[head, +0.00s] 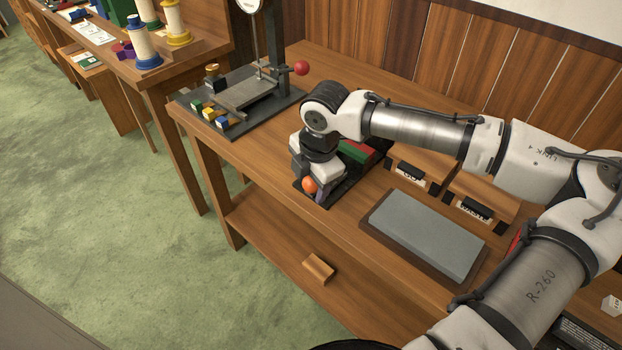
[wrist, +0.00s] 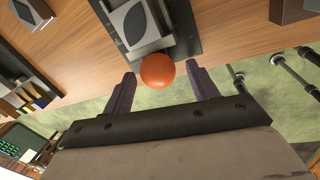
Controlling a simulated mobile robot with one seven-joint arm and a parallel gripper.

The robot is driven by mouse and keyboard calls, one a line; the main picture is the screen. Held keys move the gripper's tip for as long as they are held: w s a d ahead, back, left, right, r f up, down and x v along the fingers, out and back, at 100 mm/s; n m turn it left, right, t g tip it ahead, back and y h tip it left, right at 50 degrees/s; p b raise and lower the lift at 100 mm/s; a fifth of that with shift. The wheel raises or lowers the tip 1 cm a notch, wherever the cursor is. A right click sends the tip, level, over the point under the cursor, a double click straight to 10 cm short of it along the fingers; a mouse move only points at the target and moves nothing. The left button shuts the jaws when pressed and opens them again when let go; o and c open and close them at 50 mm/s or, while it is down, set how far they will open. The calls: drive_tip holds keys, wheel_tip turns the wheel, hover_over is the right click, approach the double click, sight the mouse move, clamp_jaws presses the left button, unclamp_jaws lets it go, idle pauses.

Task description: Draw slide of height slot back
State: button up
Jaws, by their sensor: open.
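An orange ball knob (head: 310,185) shows at the front of a dark device on the table, close beneath my gripper. In the wrist view the orange knob (wrist: 158,71) lies between the two open purple fingers of my gripper (wrist: 160,88), with a gap on each side. Behind the knob is a grey slide block (wrist: 136,22) on a dark base plate (wrist: 180,28). In the head view my wrist hides most of this device; part of its dark base (head: 345,188) and a green and red block (head: 356,152) show beside it. I cannot tell which part is the height slot.
A grey slab in a wooden frame (head: 425,233) lies to the right. Two wooden boxes with labels stand behind it, one reading WASTE (head: 474,210). A gauge stand with a red ball (head: 302,68) is at the left. A wooden block (head: 318,268) lies on the lower shelf.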

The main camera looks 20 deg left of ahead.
wheel_tip(320, 180, up, 14)
drive_tip(key=s+d+b, duration=0.1)
drive_tip(key=d, duration=0.1)
drive_tip(key=shift+s+d+f, duration=0.15)
drive_tip(key=shift+f, duration=0.05)
idle(0.5)
